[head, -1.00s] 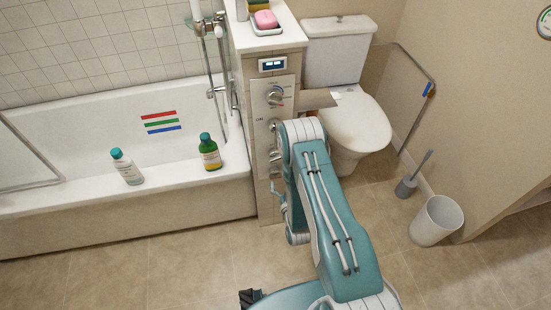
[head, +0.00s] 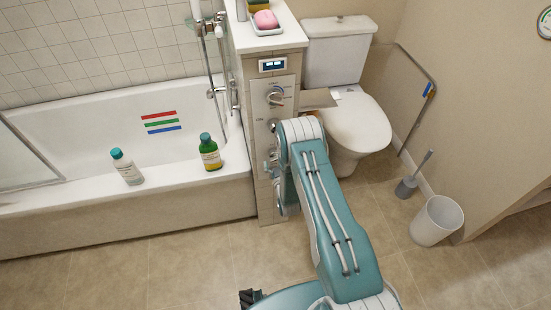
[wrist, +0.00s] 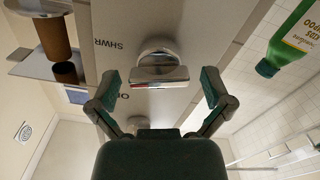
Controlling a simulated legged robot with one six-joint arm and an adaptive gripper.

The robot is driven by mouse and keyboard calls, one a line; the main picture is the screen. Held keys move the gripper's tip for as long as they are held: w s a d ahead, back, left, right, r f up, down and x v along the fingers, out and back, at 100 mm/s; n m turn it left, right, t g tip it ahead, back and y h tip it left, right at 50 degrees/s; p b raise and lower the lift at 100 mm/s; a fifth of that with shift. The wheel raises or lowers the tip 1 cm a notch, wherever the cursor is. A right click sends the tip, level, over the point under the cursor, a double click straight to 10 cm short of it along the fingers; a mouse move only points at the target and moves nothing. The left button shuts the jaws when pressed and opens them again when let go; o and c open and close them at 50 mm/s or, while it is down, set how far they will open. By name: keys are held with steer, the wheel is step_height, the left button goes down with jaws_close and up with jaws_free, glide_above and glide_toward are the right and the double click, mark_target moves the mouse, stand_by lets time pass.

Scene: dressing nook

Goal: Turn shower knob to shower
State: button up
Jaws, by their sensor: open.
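A chrome knob (wrist: 160,68) with a raised grip bar sits on the wall panel (wrist: 115,22) in the wrist view. The bar lies about level across the picture. Upside-down lettering "SHWR" is left of the knob, and partly hidden lettering starting with "O" is at its lower left. My gripper (wrist: 160,90) is open, one finger on each side of the knob, with gaps visible on both sides. In the head view the control panel (head: 284,88) is on the end of the half wall; my arm hides much of its lower part and my gripper.
Another chrome knob (head: 275,96) is higher on the panel, beneath a small display (head: 272,65). The bathtub (head: 60,205) with two bottles is left. The toilet (head: 355,120) and a paper-roll shelf (head: 318,98) are right. Open floor lies in front, with a bin (head: 436,220).

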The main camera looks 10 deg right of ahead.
steer(key=shift+w, duration=0.35)
steer(key=c, duration=1)
steer(key=shift+m, duration=1.9)
steer(key=shift+c, duration=0.2)
steer(key=o, duration=1)
steer(key=shift+o, duration=0.2)
steer(key=shift+s, duration=0.1)
steer(key=s, duration=1.1)
steer(key=shift+s, duration=0.35)
